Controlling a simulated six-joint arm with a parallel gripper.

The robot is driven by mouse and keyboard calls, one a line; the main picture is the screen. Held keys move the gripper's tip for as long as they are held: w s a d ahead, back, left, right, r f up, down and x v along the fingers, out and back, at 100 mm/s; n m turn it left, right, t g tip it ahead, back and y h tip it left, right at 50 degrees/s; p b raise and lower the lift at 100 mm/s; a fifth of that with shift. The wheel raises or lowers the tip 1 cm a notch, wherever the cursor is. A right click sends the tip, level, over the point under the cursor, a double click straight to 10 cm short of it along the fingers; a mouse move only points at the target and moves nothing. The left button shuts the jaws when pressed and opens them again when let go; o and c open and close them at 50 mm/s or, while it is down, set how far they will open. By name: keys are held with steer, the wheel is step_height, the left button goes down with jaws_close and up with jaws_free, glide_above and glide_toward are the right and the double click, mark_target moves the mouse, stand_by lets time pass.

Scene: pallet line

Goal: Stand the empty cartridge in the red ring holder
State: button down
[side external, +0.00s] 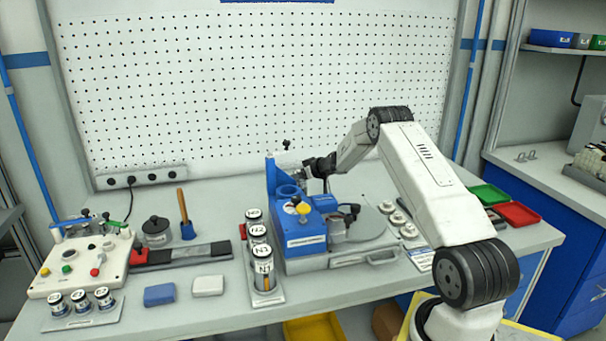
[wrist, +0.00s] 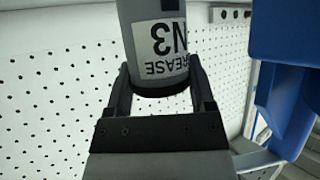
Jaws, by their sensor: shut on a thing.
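My gripper (wrist: 160,68) is shut on a grey cartridge (wrist: 150,18) with a white label reading "GREASE N3", upside down in the wrist view. The cartridge's lower end sits between the two fingers and its upper part runs out of the frame. In the side view my gripper (side external: 322,166) is above and behind the blue machine (side external: 303,228), beside its upright blue post. The held cartridge is hard to make out there. A small red part (side external: 243,231) shows behind the cartridge rack; I cannot tell whether it is the red ring holder.
A rack (side external: 270,299) holds several white-capped cartridges (side external: 264,267) left of the machine. A blue structure (wrist: 280,85) stands close on the right in the wrist view. A control box (side external: 80,266), blue block (side external: 159,294) and white block (side external: 208,285) lie further left. Red and green trays are right.

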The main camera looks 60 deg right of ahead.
steer(key=shift+f, duration=0.4)
steer(key=shift+f, duration=0.1)
jaws_free()
steer(key=shift+f, duration=0.1)
steer(key=shift+r, duration=0.2)
steer(key=v, duration=1.2)
stand_by(0.5)
